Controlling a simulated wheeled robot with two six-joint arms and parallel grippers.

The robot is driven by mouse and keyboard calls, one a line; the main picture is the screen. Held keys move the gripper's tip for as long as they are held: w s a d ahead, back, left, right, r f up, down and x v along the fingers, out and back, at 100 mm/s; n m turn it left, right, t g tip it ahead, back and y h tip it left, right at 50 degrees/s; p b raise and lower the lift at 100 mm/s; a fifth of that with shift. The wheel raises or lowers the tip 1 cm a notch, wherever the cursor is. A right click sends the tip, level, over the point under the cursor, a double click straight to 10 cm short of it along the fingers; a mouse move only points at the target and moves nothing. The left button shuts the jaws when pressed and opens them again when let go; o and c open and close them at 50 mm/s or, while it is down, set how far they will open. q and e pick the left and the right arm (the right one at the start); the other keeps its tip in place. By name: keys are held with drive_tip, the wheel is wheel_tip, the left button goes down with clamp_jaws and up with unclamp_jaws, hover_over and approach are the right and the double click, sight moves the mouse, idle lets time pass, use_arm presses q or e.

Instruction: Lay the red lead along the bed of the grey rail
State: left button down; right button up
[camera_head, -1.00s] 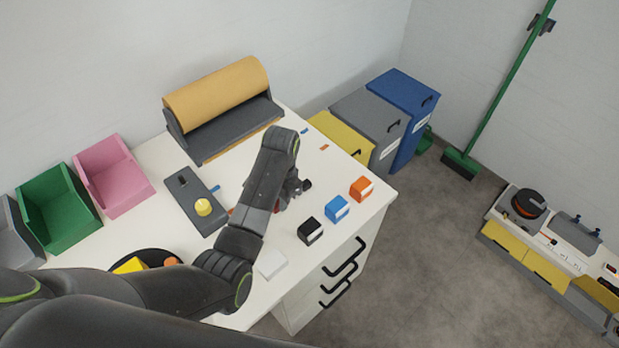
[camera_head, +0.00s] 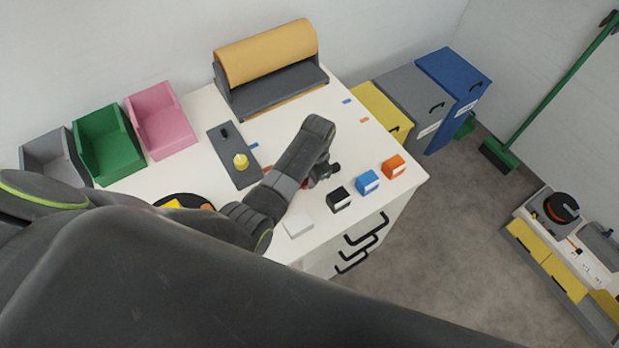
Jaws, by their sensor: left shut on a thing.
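My left gripper (camera_head: 325,174) is over the white worktop, low near its front right part. It is shut, but its fingers are small and mostly hidden by my wrist. A small red bit (camera_head: 309,183) shows just beside it, perhaps part of the red lead; the rest of the lead is hidden. I cannot make out the grey rail for sure. A dark grey plate (camera_head: 221,150) with a yellow knob lies on the worktop left of my forearm. My right gripper is not in view.
Black (camera_head: 339,200), blue (camera_head: 368,182) and orange (camera_head: 394,167) blocks stand right of the gripper. A white block (camera_head: 298,223) lies in front. A tan roll (camera_head: 267,52) and coloured bins (camera_head: 161,120) line the back. Worktop between roll and blocks is mostly clear.

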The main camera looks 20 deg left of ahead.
use_arm(q)
drive_tip(key=shift+f, duration=0.55)
drive_tip(key=shift+f, duration=0.15)
drive_tip(key=c, duration=1.3)
unclamp_jaws()
